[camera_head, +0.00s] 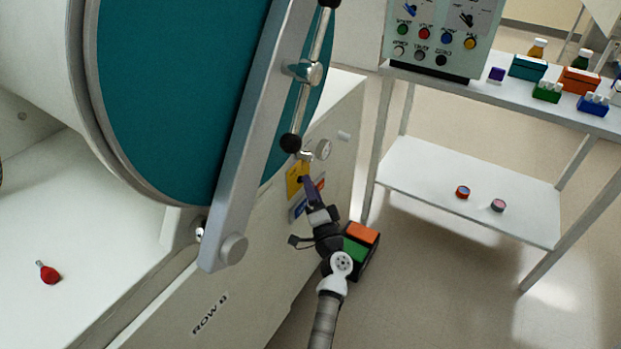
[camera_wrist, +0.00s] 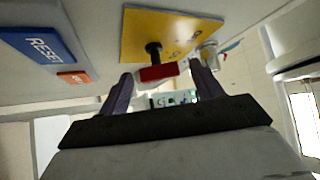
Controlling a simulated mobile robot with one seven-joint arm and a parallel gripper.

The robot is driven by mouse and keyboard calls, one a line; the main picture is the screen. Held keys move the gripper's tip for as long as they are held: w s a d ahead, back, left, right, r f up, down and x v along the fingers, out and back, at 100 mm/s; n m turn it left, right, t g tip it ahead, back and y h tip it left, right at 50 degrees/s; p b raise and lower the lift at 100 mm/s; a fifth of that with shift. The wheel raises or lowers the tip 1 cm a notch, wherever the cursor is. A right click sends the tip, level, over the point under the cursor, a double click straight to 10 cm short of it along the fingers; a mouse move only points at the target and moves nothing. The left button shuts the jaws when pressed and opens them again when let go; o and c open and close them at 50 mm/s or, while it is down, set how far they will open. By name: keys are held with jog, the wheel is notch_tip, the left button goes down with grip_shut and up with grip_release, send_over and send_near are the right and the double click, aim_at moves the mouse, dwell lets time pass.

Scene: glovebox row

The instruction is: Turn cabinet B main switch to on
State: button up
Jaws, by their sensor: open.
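The main switch has a yellow plate (camera_wrist: 180,35) and a red handle (camera_wrist: 158,73) on a black shaft in the wrist view. Its markings are too small to read. In the head view the yellow plate (camera_head: 295,179) is on the cabinet's side panel; the handle is hidden there. My gripper (camera_wrist: 160,78) is open, with one finger on each side of the red handle. Contact with the handle cannot be told. In the head view my gripper (camera_head: 307,181) points up at the panel beside the yellow plate.
A blue RESET label (camera_wrist: 45,45) with an orange part (camera_wrist: 73,78) is left of the plate. A round gauge (camera_head: 323,149) and the large teal door (camera_head: 170,90) with its bar handle (camera_head: 305,72) are close by. A white shelf table (camera_head: 470,185) stands to the right.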

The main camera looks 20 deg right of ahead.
jog(key=shift+x, duration=1.05)
jog(key=shift+f, duration=0.1)
jog(key=c, duration=1)
jog(key=shift+p, duration=0.45)
